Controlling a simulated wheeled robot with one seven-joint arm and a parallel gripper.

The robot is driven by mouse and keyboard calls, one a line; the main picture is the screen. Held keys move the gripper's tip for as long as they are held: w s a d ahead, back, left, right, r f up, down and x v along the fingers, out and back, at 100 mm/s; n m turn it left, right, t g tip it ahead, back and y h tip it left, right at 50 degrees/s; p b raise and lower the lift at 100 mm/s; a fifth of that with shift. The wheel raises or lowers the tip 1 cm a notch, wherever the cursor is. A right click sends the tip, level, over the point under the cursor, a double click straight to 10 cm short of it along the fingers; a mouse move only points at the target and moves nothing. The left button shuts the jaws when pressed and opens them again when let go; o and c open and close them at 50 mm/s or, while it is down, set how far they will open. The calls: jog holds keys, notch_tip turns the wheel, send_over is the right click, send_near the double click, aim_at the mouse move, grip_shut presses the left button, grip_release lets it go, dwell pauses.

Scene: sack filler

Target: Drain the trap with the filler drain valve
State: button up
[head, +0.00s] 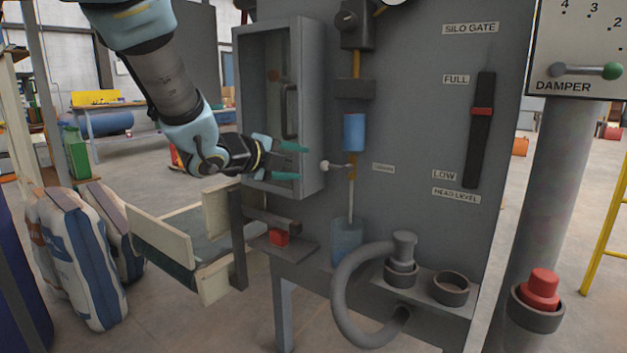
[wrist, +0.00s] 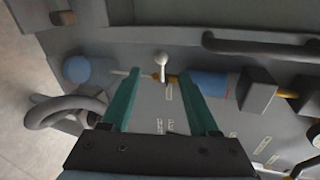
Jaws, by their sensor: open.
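The filler drain valve shows as a small pale lever with a round knob (head: 333,165) on the yellow pipe, below the blue trap bowl (head: 354,132). A thin pale tube (head: 350,205) runs down from it to a translucent blue cup (head: 346,243). My gripper (head: 297,162) has teal fingers, is open and empty, and points at the knob from the left, apart from it. In the wrist view the knob (wrist: 161,64) lies ahead, between the lines of the two fingers (wrist: 162,92). The trap bowl (wrist: 208,82) is just right of it there.
A grey cabinet (head: 311,110) with a handle stands out beside my gripper. Below are a red button (head: 279,238) on a ledge and a thick grey hose (head: 345,300). The head level slider (head: 482,130) is at right. Sacks (head: 75,255) stand at left.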

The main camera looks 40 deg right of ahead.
aim_at(322, 165)
jog(key=x, duration=1.1)
jog(key=shift+s+d+r+p, duration=0.1)
jog(key=shift+s+r+p, duration=0.05)
jog(key=shift+s+p, duration=0.15)
jog(key=shift+c, duration=0.3)
grip_shut()
dwell(0.6)
